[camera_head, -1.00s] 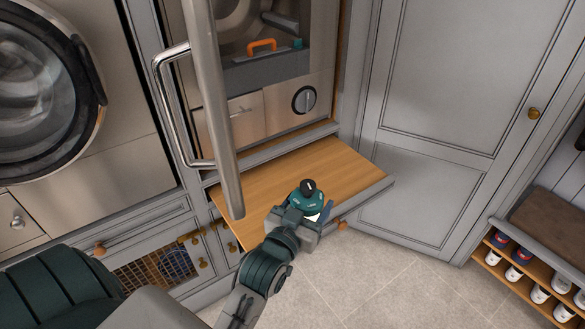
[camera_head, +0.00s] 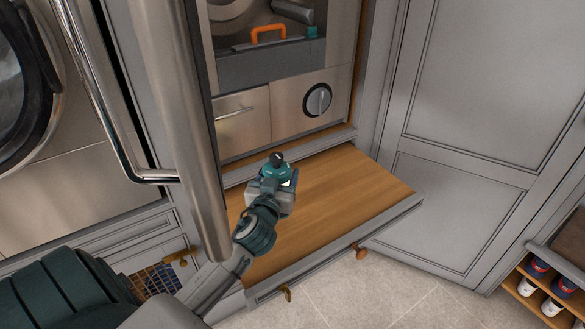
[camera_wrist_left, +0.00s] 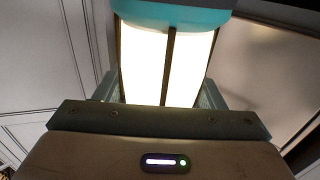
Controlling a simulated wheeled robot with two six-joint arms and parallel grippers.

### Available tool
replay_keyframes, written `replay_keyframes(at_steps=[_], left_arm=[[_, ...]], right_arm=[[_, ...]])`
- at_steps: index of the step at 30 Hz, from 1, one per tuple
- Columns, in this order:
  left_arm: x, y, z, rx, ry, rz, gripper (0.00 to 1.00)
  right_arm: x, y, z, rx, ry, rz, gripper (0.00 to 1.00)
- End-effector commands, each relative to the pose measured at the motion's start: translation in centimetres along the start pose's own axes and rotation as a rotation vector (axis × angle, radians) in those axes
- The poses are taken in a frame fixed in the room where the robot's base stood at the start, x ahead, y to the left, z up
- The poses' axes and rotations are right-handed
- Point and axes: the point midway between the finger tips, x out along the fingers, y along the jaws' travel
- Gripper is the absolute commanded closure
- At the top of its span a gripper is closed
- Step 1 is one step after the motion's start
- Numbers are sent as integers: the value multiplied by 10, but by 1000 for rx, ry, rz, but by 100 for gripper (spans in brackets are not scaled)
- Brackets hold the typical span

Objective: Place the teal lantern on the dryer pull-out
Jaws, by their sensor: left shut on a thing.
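The teal lantern (camera_head: 276,168) has a teal top with a dark knob; its lit white body (camera_wrist_left: 165,65) fills the middle of the left wrist view. My left gripper (camera_head: 272,184) is shut on the lantern. In the head view they are over the back left part of the dryer pull-out (camera_head: 340,200), a wooden board with a grey front edge. Whether the lantern's base touches the board is hidden by my gripper and the viewing angle. My right gripper is not in view.
A thick steel handle bar (camera_head: 180,110) stands in front, left of my left gripper. The dryer front with a round knob (camera_head: 317,100) rises behind the board. A grey cabinet door (camera_head: 465,120) is at right. The board's right half is clear.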

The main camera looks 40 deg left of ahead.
Motion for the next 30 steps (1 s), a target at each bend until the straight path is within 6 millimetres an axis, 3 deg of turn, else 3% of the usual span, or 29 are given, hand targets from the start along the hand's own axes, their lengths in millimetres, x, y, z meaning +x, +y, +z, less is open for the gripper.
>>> replay_keyframes(at_steps=[1, 6, 10, 16, 21, 30], left_arm=[[15, 2, -3, -1, 2, -2, 69], [55, 9, 2, -1, 1, -1, 69], [72, 12, 5, 0, 1, 0, 69], [88, 15, 8, 0, 0, 0, 69], [86, 14, 37, 1, -2, 0, 69], [86, 14, 43, 0, 1, 2, 69]], right_arm=[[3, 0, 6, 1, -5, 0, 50], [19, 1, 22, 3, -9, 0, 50], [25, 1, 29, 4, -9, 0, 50], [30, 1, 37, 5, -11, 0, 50], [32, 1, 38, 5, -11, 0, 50], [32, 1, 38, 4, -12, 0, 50]])
